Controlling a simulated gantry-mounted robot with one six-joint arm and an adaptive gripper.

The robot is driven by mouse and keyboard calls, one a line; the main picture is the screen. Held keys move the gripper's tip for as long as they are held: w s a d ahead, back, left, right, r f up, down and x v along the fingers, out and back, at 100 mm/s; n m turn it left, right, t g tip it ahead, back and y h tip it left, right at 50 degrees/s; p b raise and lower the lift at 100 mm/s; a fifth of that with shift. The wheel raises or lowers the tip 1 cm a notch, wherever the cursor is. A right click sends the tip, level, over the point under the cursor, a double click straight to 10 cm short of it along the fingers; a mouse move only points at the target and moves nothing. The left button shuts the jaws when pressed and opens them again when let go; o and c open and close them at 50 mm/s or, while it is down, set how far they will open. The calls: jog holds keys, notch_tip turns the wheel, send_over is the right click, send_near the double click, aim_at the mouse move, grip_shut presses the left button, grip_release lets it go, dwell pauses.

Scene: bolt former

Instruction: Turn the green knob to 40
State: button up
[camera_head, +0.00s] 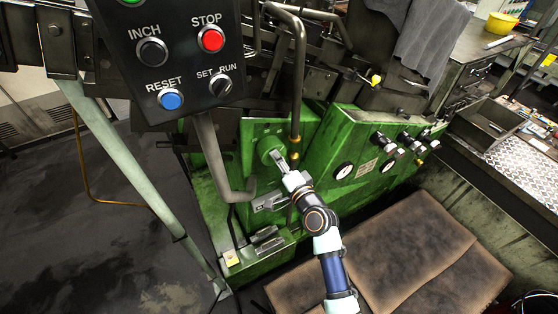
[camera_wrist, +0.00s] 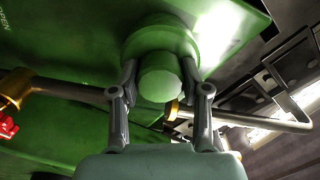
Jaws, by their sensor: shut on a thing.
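The green knob (camera_head: 268,148) sits on the green machine's upright face, in the middle of the head view. In the wrist view the green knob (camera_wrist: 160,78) is a stepped round piece with its smaller end towards me. My gripper (camera_head: 281,161) reaches it from the front right. In the wrist view my gripper (camera_wrist: 162,90) has one finger on each side of the knob's narrow end, shut on it. No scale number or pointer on the knob can be read.
A control panel with a red STOP button (camera_head: 211,39) hangs at the upper left. A bent pipe (camera_head: 297,100) runs down close beside the knob. Gauges (camera_head: 344,170) and silver valves (camera_head: 385,145) sit to the right. Brown mats (camera_head: 400,255) lie below.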

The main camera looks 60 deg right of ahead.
jog(key=shift+f+m, duration=0.15)
jog(key=shift+m, duration=0.15)
jog(key=o, duration=1.1)
jog(key=shift+d, duration=0.1)
jog(key=shift+o, duration=0.2)
jog(key=v, duration=1.2)
